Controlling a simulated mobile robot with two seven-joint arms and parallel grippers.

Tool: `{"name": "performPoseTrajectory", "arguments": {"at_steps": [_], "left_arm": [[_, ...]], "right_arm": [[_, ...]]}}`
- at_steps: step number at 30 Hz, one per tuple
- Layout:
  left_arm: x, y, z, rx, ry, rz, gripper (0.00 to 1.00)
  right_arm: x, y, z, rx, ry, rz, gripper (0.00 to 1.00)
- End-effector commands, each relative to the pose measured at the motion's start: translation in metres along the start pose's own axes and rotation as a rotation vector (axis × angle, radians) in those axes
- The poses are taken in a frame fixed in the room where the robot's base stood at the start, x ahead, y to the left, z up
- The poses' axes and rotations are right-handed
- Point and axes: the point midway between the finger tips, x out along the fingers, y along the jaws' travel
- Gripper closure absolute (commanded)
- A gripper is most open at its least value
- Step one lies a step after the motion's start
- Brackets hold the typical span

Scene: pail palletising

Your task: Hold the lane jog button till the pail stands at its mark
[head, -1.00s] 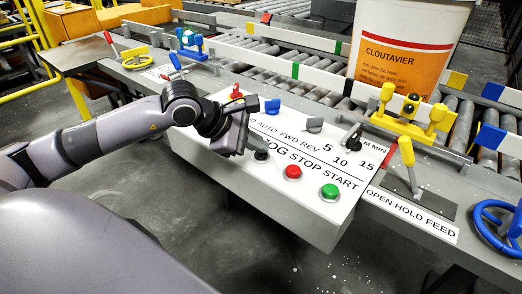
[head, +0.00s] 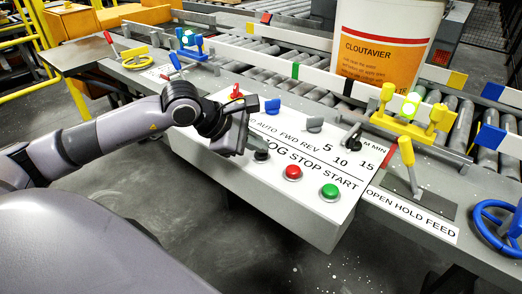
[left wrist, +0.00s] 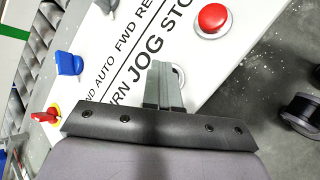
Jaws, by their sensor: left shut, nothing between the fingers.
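The white pail (head: 385,50) with an orange label reading CLOUTAVIER stands upright on the roller lane, its foot hidden behind the near rail (head: 385,97). My left gripper (head: 259,153) is shut and empty, its tips down on the jog button beside the word JOG on the white panel (head: 300,215). In the left wrist view the shut fingers (left wrist: 163,88) cover most of the button, and only part of its pale ring (left wrist: 179,74) shows. How far it is pressed cannot be seen. My right gripper is out of view.
A red stop button (head: 293,172) and a green start button (head: 330,192) sit close to the right of the jog button. A yellow stand (head: 436,118) holds a lit green lamp (head: 410,105). A yellow-handled lever (head: 407,155) and blue handwheel (head: 490,222) are farther right.

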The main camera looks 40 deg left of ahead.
Motion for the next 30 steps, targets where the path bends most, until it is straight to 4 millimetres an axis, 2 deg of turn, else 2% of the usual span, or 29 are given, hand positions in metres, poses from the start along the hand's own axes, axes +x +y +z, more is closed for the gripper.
{"name": "performPoseTrajectory", "arguments": {"at_steps": [30], "left_arm": [[-0.017,0.013,0.012,0.000,0.000,0.001,1.00]], "right_arm": [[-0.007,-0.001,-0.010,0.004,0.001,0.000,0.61]]}}
